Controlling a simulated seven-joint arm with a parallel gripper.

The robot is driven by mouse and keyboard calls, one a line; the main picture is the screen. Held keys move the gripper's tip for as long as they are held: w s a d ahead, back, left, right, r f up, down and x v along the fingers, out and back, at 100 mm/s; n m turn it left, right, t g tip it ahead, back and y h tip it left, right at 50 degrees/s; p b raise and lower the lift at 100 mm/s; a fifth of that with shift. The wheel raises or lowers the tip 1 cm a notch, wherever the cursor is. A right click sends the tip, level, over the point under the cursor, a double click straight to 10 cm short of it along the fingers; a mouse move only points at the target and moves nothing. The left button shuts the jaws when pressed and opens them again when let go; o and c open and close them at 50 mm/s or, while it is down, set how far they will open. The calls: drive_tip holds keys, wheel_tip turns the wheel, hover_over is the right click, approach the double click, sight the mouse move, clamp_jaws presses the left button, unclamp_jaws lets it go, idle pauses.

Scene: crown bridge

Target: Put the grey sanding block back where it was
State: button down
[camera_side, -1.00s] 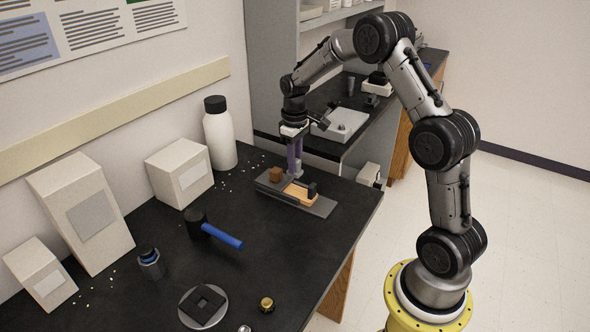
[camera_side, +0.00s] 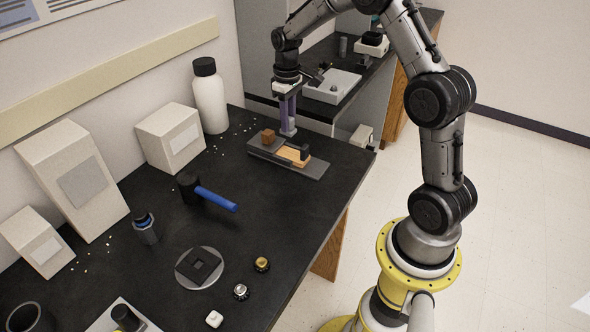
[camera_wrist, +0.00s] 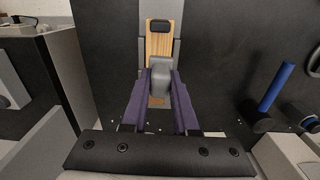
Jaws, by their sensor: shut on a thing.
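My gripper (camera_side: 289,130) has purple fingers and points down. It is shut on the grey sanding block, which shows between the fingertips in the wrist view (camera_wrist: 160,76). In the side view only a small grey part of the block shows at the fingertips.
A hammer with a blue handle (camera_side: 216,199), a white bottle (camera_side: 210,98) and pale boxes (camera_side: 170,138) stand to the left. The black bench (camera_side: 275,205) is clear in front of the base.

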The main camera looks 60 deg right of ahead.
drive_tip(key=s+a+r, duration=0.1)
drive_tip(key=s+a, duration=0.6)
drive_tip(key=s, duration=0.5)
drive_tip(key=s+a+r, duration=0.1)
drive_tip(key=s+a, duration=0.6)
drive_tip(key=s, duration=0.5)
drive_tip(key=w+f, duration=0.2)
drive_tip(key=w, duration=0.2)
drive_tip(key=w+d+f, duration=0.1)
drive_tip(key=w+f, duration=0.2)
drive_tip(key=w, duration=0.1)
drive_tip(key=w+d+f, duration=0.1)
drive_tip(key=w+f, duration=0.1)
drive_tip(key=w, duration=0.2)
drive_tip(key=shift+w+f, duration=0.1)
drive_tip(key=shift+f, duration=0.2)
drive_tip(key=shift+w+d+f, duration=0.1)
drive_tip(key=shift+w+f, duration=0.25)
drive_tip(key=shift+f, duration=0.05)
drive_tip(key=shift+w+f, duration=0.15)
drive_tip(key=shift+f, duration=1.55)
drive_tip(key=shift+f, duration=0.15)
drive_tip(key=c, duration=0.7)
unclamp_jaws()
